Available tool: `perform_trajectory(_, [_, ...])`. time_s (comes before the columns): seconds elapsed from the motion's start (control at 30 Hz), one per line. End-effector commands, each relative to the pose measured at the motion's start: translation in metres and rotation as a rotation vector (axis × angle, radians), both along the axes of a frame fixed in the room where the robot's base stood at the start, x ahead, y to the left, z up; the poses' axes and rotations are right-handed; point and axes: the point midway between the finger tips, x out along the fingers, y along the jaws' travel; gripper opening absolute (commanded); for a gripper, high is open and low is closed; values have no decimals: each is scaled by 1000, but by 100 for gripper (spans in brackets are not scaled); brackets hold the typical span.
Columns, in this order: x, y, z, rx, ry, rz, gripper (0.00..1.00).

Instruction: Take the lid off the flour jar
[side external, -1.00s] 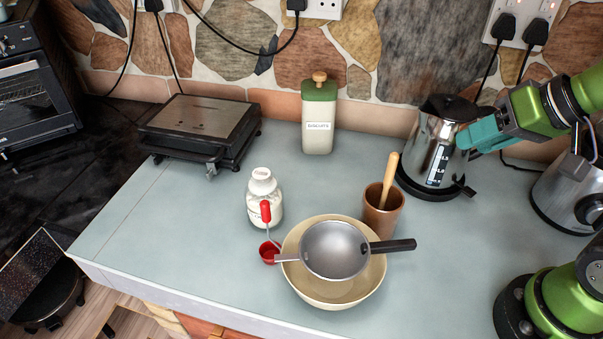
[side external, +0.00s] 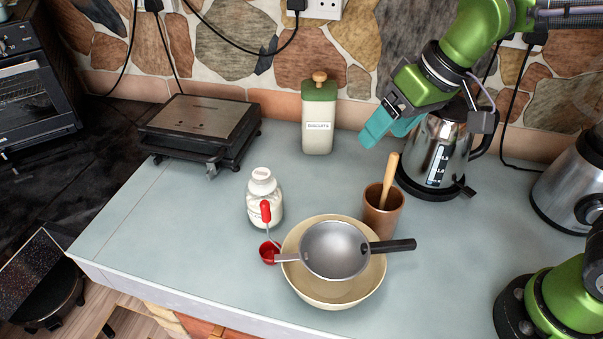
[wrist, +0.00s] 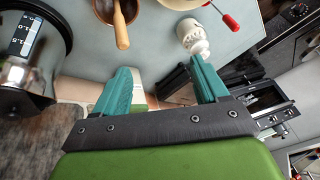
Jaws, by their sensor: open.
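A glass jar of white powder (side external: 265,209) stands upright on the counter, left of centre. Its white lid (side external: 261,178) is on top; both show in the wrist view (wrist: 192,38), beyond my right fingertip. The jar's label is too small to read. My gripper (side external: 382,135) is open and empty, above the counter to the right of the jar and well apart from it. In the wrist view my two teal fingers (wrist: 160,66) are spread wide.
A green-lidded canister (side external: 318,125) stands behind. A brown cup (side external: 384,215) and kettle (side external: 436,155) are right; a grill (side external: 200,125) is left.

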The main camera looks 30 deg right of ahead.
Motion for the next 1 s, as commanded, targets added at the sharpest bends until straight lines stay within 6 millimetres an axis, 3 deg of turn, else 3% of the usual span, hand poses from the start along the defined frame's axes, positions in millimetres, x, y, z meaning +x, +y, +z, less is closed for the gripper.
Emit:
perform_trajectory(0.03, [16,26,-2,-32,10,75,73])
perform_trajectory(0.1, [34,56,-3,-71,12,161,73])
perform_trajectory(0.2, [55,94,-4,-123,0,265,73])
perform_trajectory(0.3, [72,119,0,-159,-24,329,73])
perform_trajectory(0.5, [88,124,19,-187,-71,362,73])
perform_trajectory(1.0, [118,140,-71,-192,-63,367,73])
